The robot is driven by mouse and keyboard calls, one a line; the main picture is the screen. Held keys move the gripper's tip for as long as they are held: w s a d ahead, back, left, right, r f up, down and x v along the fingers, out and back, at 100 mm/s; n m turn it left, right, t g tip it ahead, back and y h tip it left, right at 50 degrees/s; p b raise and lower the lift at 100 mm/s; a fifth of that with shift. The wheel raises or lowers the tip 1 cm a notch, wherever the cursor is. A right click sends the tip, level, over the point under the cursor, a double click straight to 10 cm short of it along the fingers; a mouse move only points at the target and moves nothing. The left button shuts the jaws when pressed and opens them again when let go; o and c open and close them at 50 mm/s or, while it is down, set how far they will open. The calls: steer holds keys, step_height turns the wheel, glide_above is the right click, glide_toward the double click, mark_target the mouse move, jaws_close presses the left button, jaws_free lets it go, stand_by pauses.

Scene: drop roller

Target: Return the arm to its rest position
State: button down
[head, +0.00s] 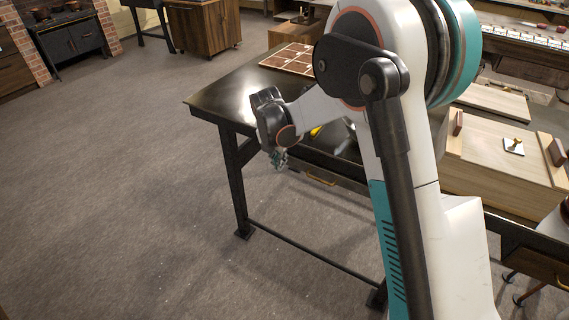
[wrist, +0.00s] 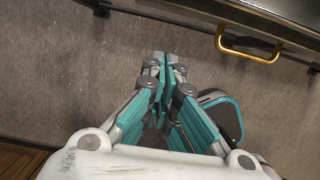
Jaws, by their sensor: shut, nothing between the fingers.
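My gripper (wrist: 165,62) points down toward the carpeted floor in the wrist view, its teal-lined fingers closed together with nothing between them. In the head view my gripper (head: 280,160) hangs small and partly hidden below my folded wrist, in front of the near left part of the dark table. My arm rises through the middle of the head view and hides part of the table.
The dark table (head: 222,97) has a brown checkered board (head: 292,59) on top and a brass drawer handle (wrist: 247,47) on its front. A pale wooden box (head: 500,160) stands at right. Open carpet (head: 130,180) lies to the left.

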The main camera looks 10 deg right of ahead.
steer(key=s+d+r+m+t, duration=0.1)
steer(key=s+d+r+m, duration=0.2)
steer(key=s+r+m, duration=0.3)
steer(key=s+d+r+m+y+p, duration=0.1)
steer(key=s+d+r+m, duration=0.2)
steer(key=s+r, duration=0.3)
steer(key=s+d+r+m+t, duration=0.1)
steer(key=s+d+r+m, duration=0.3)
steer(key=r, duration=0.4)
steer(key=s+d+m+t, duration=0.3)
steer(key=s+d+m, duration=0.1)
steer(key=s+m, duration=1.1)
steer(key=shift+s+d+m+y, duration=0.15)
steer(key=shift+s+m+y, duration=0.2)
steer(key=shift+s, duration=0.85)
